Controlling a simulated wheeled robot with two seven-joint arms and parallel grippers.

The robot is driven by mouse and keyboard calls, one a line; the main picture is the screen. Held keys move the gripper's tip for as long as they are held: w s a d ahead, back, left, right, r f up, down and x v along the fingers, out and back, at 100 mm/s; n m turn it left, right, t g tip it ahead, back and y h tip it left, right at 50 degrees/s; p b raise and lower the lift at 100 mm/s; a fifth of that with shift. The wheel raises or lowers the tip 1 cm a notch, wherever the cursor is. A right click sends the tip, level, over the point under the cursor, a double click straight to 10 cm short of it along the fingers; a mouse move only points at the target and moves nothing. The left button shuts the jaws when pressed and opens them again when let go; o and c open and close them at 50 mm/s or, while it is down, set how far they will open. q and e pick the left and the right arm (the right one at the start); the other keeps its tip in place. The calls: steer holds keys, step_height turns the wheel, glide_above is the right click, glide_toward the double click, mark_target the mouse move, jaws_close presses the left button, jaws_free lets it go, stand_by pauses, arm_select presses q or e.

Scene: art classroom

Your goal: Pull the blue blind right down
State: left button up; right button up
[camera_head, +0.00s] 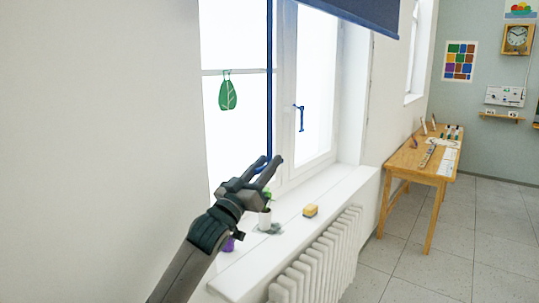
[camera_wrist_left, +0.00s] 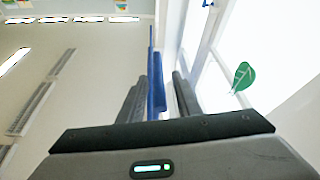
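The blue blind (camera_head: 365,14) hangs at the top of the window, with only its lower part in the head view. A thin blue cord (camera_head: 269,80) hangs straight down in front of the glass to the gripper. My left gripper (camera_head: 264,169) is at the cord's lower end, above the windowsill, its fingers apart. In the left wrist view a thicker blue pull piece (camera_wrist_left: 156,88) lies between the open fingers (camera_wrist_left: 160,95), with a visible gap to the right finger. My right gripper is in neither view.
The white sill (camera_head: 325,190) holds a small potted plant (camera_head: 265,216) and a yellow sponge-like block (camera_head: 310,210). A radiator (camera_head: 325,262) stands below. A green leaf (camera_head: 227,95) hangs at the window; a blue handle (camera_head: 299,118) is on the frame. A wooden table (camera_head: 405,160) stands right.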

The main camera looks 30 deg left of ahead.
arm_select(q)
steer(key=shift+x, duration=0.9)
jaws_close()
steer(key=shift+d, duration=0.1)
steer(key=shift+f, duration=0.1)
